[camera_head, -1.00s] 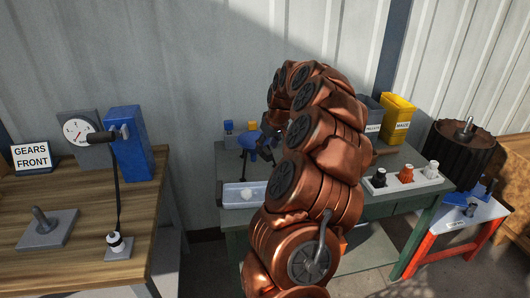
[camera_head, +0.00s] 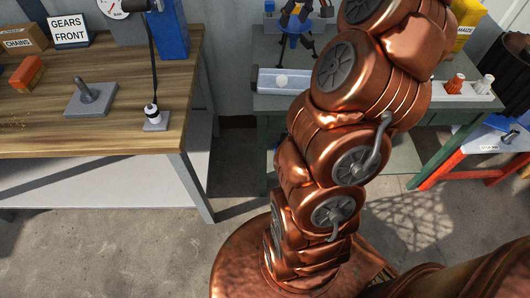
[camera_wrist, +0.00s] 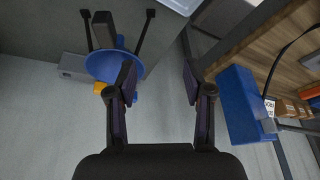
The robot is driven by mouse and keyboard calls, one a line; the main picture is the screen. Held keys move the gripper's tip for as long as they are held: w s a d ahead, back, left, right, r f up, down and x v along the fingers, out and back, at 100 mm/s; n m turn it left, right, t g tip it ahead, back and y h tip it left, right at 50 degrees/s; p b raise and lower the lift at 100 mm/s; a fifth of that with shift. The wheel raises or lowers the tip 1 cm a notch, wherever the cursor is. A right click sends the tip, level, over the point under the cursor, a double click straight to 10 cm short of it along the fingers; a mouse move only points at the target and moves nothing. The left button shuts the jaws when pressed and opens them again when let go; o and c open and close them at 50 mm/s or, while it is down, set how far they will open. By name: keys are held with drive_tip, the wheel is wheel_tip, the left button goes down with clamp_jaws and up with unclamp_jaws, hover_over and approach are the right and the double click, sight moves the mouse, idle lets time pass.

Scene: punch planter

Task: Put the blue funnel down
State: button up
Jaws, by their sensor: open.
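The blue funnel (camera_head: 293,40) stands at the back of the green bench, among dark thin legs that look like a stand. It also shows in the wrist view (camera_wrist: 103,67), at the upper left with dark legs around it. My gripper (camera_wrist: 160,84) is open with nothing between its fingers. Its left finger overlaps the funnel's edge in the wrist view; I cannot tell whether they touch. In the head view my gripper (camera_head: 294,17) is just above the funnel, at the top of the picture.
A pale tray (camera_head: 262,80) with a white round thing lies in front of the funnel. A rack with small orange and white pieces (camera_head: 466,88) is to the right. The wooden table (camera_head: 105,135) holds a grey post plate (camera_head: 91,100) and a lever. Floor between the tables is clear.

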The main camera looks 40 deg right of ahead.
drive_tip(key=s+a+f+n+g+y, duration=0.15)
drive_tip(key=s+a, duration=0.25)
drive_tip(key=a, duration=0.9)
drive_tip(key=s+a+n+g, duration=0.1)
drive_tip(key=s+a+g, duration=0.15)
drive_tip(key=a, duration=1.05)
drive_tip(key=s+a+f+g, duration=0.1)
drive_tip(key=s+a+f, duration=0.1)
drive_tip(key=s, duration=0.5)
drive_tip(key=s+a+f+g+h, duration=0.1)
drive_tip(key=s+a+f, duration=0.2)
drive_tip(key=s, duration=0.5)
drive_tip(key=s+a+f+g, duration=0.1)
drive_tip(key=s+a, duration=0.3)
drive_tip(key=s, duration=0.4)
drive_tip(key=shift+s+a+f, duration=0.25)
drive_tip(key=shift+f, duration=0.6)
drive_tip(key=shift+m, duration=0.25)
wheel_tip(320, 180, up, 16)
drive_tip(key=w+t+p, duration=0.1)
drive_tip(key=p, duration=1.3)
drive_tip(key=shift+f, duration=0.25)
